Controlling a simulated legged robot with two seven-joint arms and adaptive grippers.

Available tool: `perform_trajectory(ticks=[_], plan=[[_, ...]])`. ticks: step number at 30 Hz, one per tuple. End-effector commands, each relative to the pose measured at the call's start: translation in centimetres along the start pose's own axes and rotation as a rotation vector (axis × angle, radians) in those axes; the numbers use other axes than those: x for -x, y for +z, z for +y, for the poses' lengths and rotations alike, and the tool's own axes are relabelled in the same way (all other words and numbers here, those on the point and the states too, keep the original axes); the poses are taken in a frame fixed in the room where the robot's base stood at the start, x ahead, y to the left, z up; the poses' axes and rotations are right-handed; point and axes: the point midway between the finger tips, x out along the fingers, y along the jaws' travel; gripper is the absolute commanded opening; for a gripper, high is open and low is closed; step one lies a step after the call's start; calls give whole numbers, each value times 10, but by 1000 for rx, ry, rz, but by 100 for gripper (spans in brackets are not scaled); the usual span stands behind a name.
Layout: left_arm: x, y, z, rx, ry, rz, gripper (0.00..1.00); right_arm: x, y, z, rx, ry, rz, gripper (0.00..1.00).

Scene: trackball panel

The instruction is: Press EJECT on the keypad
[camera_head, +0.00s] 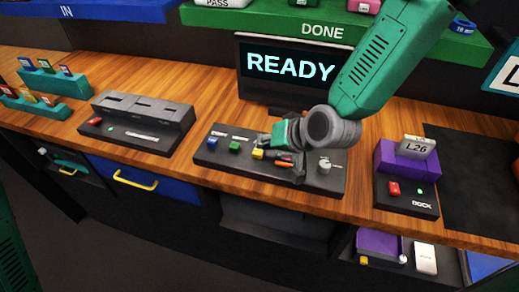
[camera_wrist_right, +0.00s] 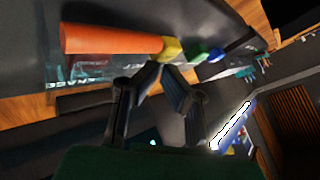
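The dark keypad panel (camera_head: 322,184) lies on the wooden bench below the screen. It carries a blue button (camera_head: 212,141), a green button (camera_head: 234,146), a yellow button (camera_head: 258,154), an orange button (camera_head: 284,165) and a pale knob or ball (camera_head: 324,165). I cannot read an EJECT label. My right gripper (camera_head: 288,158) is low over the panel by the yellow and orange buttons, partly covering it. In the right wrist view my right gripper (camera_wrist_right: 160,68) has its fingertips together and empty, close to the orange button (camera_wrist_right: 110,40) and yellow button (camera_wrist_right: 172,48); contact is unclear. My left gripper is out of view.
The screen (camera_head: 290,66) behind the panel reads READY. A grey slotted box (camera_head: 140,115) stands to the left. A dock (camera_head: 408,200) with a purple block (camera_head: 396,162) stands to the right. A green shelf (camera_head: 260,22) marked DONE hangs above.

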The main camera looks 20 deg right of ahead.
Motion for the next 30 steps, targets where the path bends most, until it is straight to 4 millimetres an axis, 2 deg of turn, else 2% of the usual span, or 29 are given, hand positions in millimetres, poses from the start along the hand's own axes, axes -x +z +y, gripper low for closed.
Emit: perform_trajectory(ticks=[1, 11, 21, 30], plan=[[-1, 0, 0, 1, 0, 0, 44, -1, 7, 0, 1, -3, -16, 0], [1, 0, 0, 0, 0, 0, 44, 3, 3, 4, -4, -11, -12, 0], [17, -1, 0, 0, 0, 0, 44, 14, -7, -11, 0, -10, -9, 0], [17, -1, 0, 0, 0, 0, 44, 13, -7, -12, 0, -10, -8, 0]])
